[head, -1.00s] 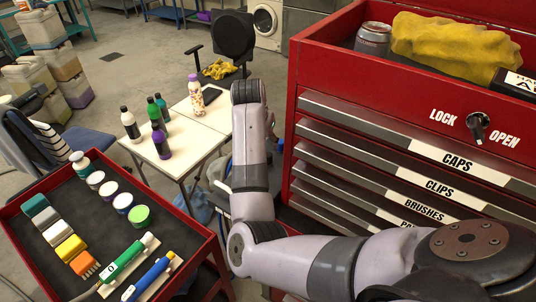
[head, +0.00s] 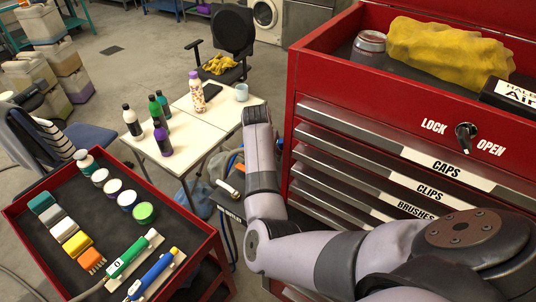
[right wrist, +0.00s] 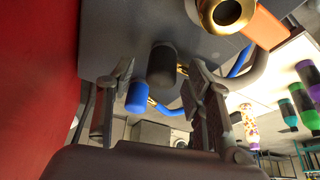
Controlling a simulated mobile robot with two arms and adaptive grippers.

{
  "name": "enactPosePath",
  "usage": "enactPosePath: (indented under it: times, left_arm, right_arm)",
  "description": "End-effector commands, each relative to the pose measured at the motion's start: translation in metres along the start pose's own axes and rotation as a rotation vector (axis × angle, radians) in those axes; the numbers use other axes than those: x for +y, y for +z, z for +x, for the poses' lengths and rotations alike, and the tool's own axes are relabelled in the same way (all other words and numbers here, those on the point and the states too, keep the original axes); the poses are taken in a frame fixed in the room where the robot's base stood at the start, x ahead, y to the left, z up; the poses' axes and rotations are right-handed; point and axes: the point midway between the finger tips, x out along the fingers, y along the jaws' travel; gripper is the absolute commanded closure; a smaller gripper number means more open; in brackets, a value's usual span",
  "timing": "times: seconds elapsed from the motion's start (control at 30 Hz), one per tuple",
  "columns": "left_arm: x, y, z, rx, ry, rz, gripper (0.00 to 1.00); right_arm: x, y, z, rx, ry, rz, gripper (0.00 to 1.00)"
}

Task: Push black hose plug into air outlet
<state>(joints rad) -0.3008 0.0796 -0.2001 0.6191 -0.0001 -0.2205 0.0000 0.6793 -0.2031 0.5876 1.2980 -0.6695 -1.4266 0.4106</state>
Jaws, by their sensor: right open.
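My right gripper (right wrist: 160,76) is open in the right wrist view, with one finger on each side of a black cylindrical plug (right wrist: 162,62). I cannot tell whether the fingers touch it. A bit of brass shows beside the black plug, in front of a grey panel (right wrist: 115,30). A brass ring with a dark opening (right wrist: 228,12) sits at the top right beside an orange part; I cannot tell whether it is the air outlet. In the head view my right forearm reaches down beside the red cabinet (head: 330,45), and its gripper is hidden. My left gripper is not in view.
A blue plug (right wrist: 137,97) hangs close to the black one, with blue hose near my right finger. The red cabinet stands close beside my arm. A white table (head: 205,140) with bottles and a red tray cart (head: 185,165) stand to the left.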

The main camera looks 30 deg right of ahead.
Motion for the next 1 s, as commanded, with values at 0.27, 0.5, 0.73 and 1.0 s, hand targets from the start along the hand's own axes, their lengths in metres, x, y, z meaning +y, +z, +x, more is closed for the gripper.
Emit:
enactPosePath:
  times: [0.27, 0.5, 0.73, 1.0]
  left_arm:
    - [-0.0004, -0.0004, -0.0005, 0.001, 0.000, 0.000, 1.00]
    - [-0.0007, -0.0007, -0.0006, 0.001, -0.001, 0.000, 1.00]
    - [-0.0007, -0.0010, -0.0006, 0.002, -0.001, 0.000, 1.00]
    - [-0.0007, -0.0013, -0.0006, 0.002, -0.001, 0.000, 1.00]
  right_arm:
    - [0.0001, 0.0003, 0.0040, 0.000, 0.000, 0.000, 0.53]
    - [-0.0001, 0.0002, 0.0036, 0.000, 0.000, 0.000, 0.60]
    - [-0.0002, 0.0002, 0.0035, 0.000, 0.000, 0.000, 0.75]
    - [-0.0002, 0.0002, 0.0034, 0.000, 0.000, 0.000, 0.93]
